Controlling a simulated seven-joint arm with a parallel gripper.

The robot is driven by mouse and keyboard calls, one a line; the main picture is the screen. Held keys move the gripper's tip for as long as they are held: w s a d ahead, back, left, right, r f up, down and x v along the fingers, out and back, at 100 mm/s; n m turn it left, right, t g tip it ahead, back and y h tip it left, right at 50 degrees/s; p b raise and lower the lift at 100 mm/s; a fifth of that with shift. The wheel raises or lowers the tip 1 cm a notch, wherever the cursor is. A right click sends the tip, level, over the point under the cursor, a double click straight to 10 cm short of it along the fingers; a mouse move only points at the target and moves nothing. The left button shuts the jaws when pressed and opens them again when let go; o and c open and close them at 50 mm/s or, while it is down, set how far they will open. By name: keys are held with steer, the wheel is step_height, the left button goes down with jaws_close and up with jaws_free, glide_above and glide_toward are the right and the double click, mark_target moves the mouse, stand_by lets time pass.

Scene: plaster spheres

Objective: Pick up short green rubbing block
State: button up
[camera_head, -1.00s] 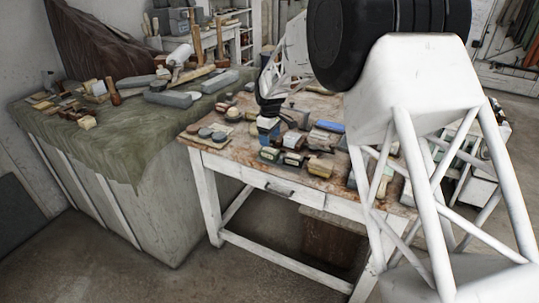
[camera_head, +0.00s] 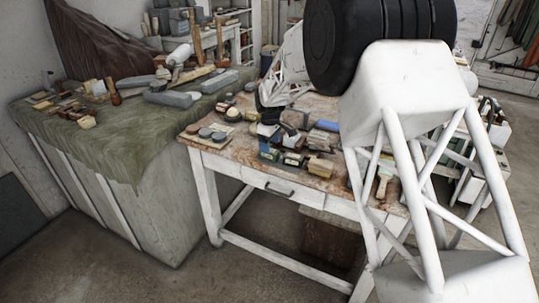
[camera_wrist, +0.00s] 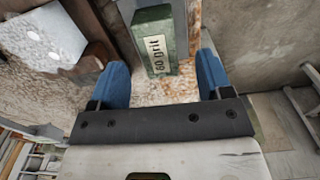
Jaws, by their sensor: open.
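In the wrist view a green block (camera_wrist: 154,40) with a pale label reading "60 grit" lies ahead of my gripper (camera_wrist: 161,82). The blue fingers are wide apart and empty, and the block's near end is roughly between their tips, a little toward the left finger. I cannot tell the height gap. In the head view my gripper (camera_head: 268,134) is over the front part of the small table, beside several small blocks. A dark green block (camera_head: 270,154) with a pale face lies near the front edge there. I cannot be sure it is the same block.
The white-legged table (camera_head: 215,158) carries several blocks, and a board with round discs (camera_head: 205,133) at its left. A tan block (camera_head: 320,167) stands right of the green ones. A green-draped bench (camera_head: 125,140) stands at the left.

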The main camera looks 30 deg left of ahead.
steer(key=shift+w+a+f, duration=0.1)
steer(key=shift+f, duration=2.25)
steer(key=shift+c, duration=0.4)
steer(key=c, duration=1.1)
steer(key=shift+r, duration=0.1)
steer(key=shift+r, duration=4.95)
